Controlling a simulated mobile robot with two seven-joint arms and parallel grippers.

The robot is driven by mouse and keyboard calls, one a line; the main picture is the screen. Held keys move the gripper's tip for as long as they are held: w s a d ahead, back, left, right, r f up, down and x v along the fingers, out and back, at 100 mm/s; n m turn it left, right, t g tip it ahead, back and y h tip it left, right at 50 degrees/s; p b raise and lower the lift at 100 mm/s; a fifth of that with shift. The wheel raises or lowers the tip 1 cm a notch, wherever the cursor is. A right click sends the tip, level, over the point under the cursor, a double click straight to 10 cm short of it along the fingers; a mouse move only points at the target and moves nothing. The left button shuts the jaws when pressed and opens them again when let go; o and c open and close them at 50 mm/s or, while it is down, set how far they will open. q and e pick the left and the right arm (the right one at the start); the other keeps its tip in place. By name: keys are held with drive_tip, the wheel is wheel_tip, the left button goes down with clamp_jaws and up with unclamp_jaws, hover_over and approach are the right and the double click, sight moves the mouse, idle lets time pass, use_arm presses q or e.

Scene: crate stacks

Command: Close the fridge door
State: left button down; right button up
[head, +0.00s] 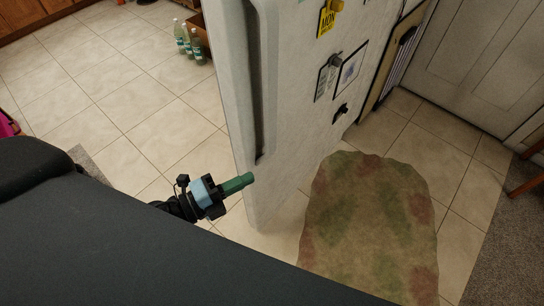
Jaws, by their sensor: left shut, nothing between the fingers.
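The white fridge door (290,110) stands upright in the middle of the head view, with a long grey handle (264,80) along its left part. Whether the door stands open, and how far, I cannot tell from this angle. My left gripper (242,183), with green fingers and a light blue band, is shut and empty. Its tips overlap the lower left edge of the door in the picture, below the handle. I cannot tell whether they touch it. My right gripper is not in view.
A green and brown mat (370,230) lies on the tiled floor right of the door. Several bottles (189,42) stand on the floor at the back left. A pale panelled door (480,60) is at the upper right. The tiles at left (100,75) are largely clear.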

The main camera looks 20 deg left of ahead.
sight(266, 153)
use_arm(q)
drive_tip(key=w+d, duration=0.1)
drive_tip(key=w, duration=0.2)
drive_tip(key=w+d+p, duration=0.1)
drive_tip(key=w, duration=0.2)
drive_tip(key=w+d, duration=0.1)
drive_tip(key=w, duration=0.2)
drive_tip(key=shift+d+f+p, duration=0.1)
drive_tip(key=shift+p, duration=0.2)
drive_tip(key=shift+w+a, duration=0.1)
drive_tip(key=shift+a, duration=0.4)
